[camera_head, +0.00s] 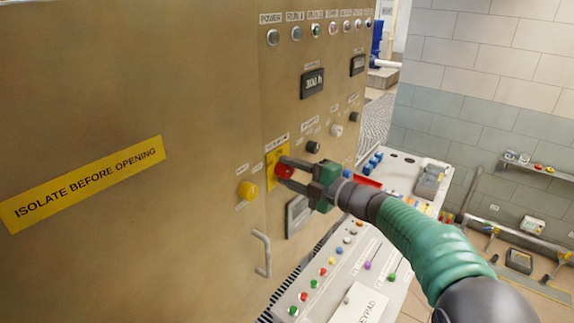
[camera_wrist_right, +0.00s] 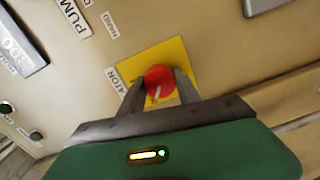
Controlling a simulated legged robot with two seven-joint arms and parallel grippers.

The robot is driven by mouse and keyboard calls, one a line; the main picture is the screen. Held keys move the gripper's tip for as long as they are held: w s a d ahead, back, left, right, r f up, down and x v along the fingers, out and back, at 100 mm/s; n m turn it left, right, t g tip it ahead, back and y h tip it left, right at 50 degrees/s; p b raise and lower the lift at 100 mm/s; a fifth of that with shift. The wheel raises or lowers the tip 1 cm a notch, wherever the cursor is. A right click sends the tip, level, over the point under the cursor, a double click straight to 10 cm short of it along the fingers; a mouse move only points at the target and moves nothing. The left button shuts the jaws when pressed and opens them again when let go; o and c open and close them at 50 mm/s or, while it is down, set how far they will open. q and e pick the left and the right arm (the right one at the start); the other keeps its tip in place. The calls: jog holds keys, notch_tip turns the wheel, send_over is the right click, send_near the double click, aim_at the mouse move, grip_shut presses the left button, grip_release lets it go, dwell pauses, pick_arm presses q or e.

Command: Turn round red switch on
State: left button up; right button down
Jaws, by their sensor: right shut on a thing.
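The round red switch (camera_head: 284,171) sits on a yellow plate (camera_head: 272,176) on the tan cabinet front in the head view. It also shows in the right wrist view (camera_wrist_right: 160,82), with a pale pointer line slanting toward the bottom of the picture. My right gripper (camera_head: 287,174) reaches in from the right, and its two fingers are shut on the red switch, one on each side. In the right wrist view the fingers (camera_wrist_right: 160,90) flank the switch. My left gripper is not in view.
A yellow knob (camera_head: 247,190) is left of the switch, and dark knobs (camera_head: 313,147) are to the right. A metal handle (camera_head: 262,253) sticks out below. A sloped console (camera_head: 335,265) with several coloured buttons stands below right. Indicator lamps line the cabinet top.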

jog(key=m+p, duration=0.4)
jog(key=m, duration=0.1)
jog(key=shift+d+f+m+p, duration=0.1)
jog(key=shift+d+m+p, duration=0.05)
jog(key=shift+m+p, duration=0.15)
jog(key=m+p, duration=0.3)
jog(key=m, duration=0.1)
jog(key=shift+f+g, duration=0.3)
jog(key=shift+p, duration=0.35)
jog(key=shift+f+m, duration=0.15)
jog(key=shift+m, duration=0.25)
jog(key=c, duration=1.1)
grip_release()
jog(key=shift+o, duration=1.2)
jog(key=shift+d, duration=0.1)
jog(key=shift+w+d+r, duration=0.1)
jog(key=shift+r, duration=0.15)
